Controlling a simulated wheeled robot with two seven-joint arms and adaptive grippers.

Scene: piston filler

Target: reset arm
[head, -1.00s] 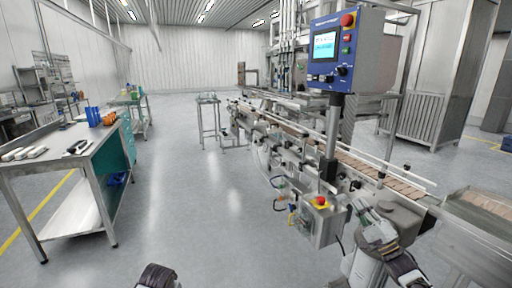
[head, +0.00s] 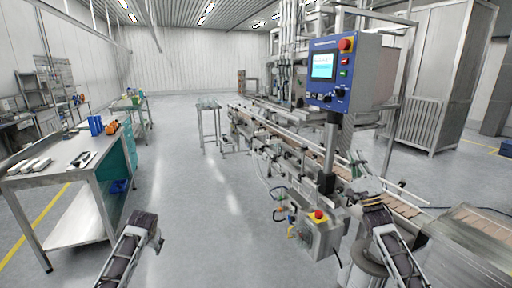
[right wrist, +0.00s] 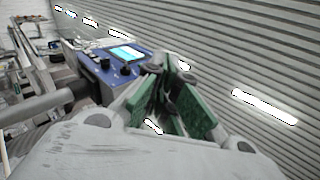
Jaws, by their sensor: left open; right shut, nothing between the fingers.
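My left arm rises from the bottom edge in the head view, left of centre, over bare floor. Its gripper (head: 156,243) is at the arm's end, small and partly hidden, apart from any object. My right gripper (head: 358,166) points up in front of the conveyor at the right, below the control panel.
The conveyor (head: 330,165) runs diagonally on the right, with a grey box with a red button (head: 318,232) at its near side. A steel workbench (head: 50,178) with blue and orange items stands at left. The floor between (head: 195,225) is clear.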

